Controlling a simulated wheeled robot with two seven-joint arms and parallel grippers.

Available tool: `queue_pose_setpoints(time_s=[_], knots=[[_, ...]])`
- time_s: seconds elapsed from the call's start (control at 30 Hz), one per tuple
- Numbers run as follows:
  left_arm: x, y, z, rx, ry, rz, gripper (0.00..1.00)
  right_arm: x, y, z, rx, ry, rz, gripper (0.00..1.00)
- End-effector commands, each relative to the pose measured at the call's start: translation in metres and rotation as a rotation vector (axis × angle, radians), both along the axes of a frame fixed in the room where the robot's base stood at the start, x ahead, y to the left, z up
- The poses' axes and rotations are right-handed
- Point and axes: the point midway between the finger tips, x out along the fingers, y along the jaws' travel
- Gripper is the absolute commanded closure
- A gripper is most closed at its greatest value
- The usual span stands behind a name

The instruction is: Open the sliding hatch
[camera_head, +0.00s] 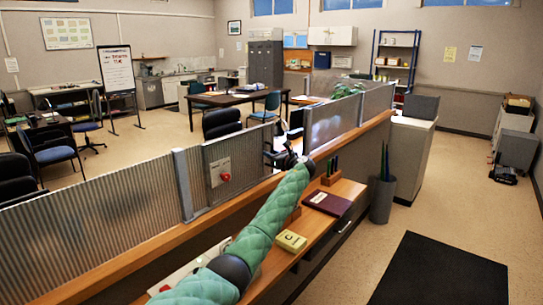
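A row of metal-framed panels stands along the top of a wood-edged counter. One grey panel (248,152), right of a post, carries a pale plate with a red knob (225,177); it looks like the sliding hatch, but I cannot be sure. To its right is a gap, then another smooth panel (333,122). My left arm, in green padding, reaches up from the bottom across the counter. My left gripper (292,157) is dark and small, by the gap at the right panel's near end. I cannot tell whether it touches anything or how its fingers stand. My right gripper is not in view.
A corrugated panel (95,215) runs left. On the lower desk (345,187) lie a dark red book (327,203), a yellow box (291,241) and a pen holder (331,177). A grey bin (382,200) stands at its end. The floor around the black mat (440,275) is clear.

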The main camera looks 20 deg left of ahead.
Motion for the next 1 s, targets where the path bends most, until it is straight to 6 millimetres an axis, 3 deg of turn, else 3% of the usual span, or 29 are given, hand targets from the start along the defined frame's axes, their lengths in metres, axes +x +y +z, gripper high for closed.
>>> queue_pose_setpoints(time_s=[0.37,0.8,1.0], knots=[[-0.004,-0.007,-0.003,-0.001,0.0,0.0,0.75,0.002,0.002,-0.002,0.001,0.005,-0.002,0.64],[-0.033,-0.056,-0.003,-0.001,-0.001,-0.002,0.75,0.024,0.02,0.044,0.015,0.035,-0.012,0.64],[-0.04,-0.065,-0.001,-0.001,0.001,0.0,0.75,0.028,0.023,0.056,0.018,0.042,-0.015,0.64]])
